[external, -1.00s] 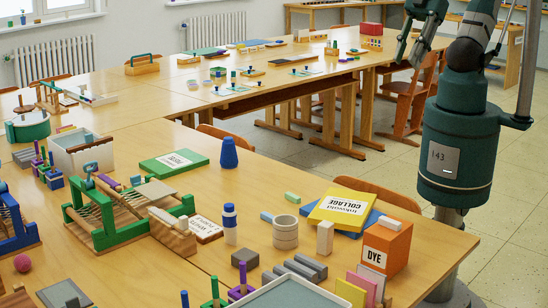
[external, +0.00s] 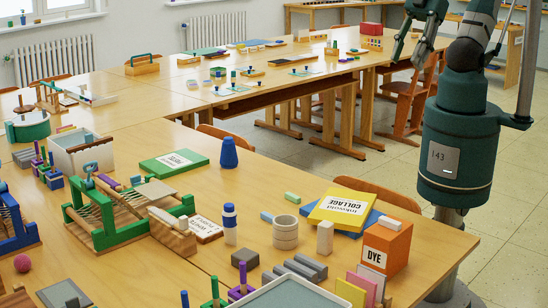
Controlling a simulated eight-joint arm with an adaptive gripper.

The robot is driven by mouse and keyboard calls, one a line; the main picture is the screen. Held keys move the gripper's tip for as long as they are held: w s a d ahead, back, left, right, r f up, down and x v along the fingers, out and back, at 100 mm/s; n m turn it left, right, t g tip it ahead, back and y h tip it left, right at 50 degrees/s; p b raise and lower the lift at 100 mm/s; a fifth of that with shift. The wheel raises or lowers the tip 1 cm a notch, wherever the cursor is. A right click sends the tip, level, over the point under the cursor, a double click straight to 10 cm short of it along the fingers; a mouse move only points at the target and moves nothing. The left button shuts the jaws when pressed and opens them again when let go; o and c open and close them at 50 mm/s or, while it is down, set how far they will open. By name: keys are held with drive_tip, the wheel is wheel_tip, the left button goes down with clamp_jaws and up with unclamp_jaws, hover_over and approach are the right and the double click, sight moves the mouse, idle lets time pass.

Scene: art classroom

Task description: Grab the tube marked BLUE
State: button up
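A white tube-shaped bottle with a blue cap and blue band (external: 230,230) stands upright on the near table. No word BLUE is legible on it from here. A solid blue, tapered bottle (external: 229,156) stands upright behind it, beside the green book; it shows no readable marking either. My gripper (external: 410,46) is at the top right, raised high and well away from both. Its two dark fingers point down and appear spread apart, with nothing seen between them.
A green wooden loom (external: 130,215) is at left. Bare tabletop lies around the blue bottle.

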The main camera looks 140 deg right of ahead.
idle(0.4)
drive_tip(key=n+g, duration=0.7)
drive_tip(key=n, duration=1.3)
hover_over(228, 205)
drive_tip(key=f, duration=2.8)
drive_tip(key=shift+s+a, duration=0.15)
drive_tip(key=shift+a, duration=0.05)
drive_tip(key=shift+d+f+n, duration=0.2)
drive_tip(key=shift+f+n, duration=0.2)
drive_tip(key=shift+f, duration=0.15)
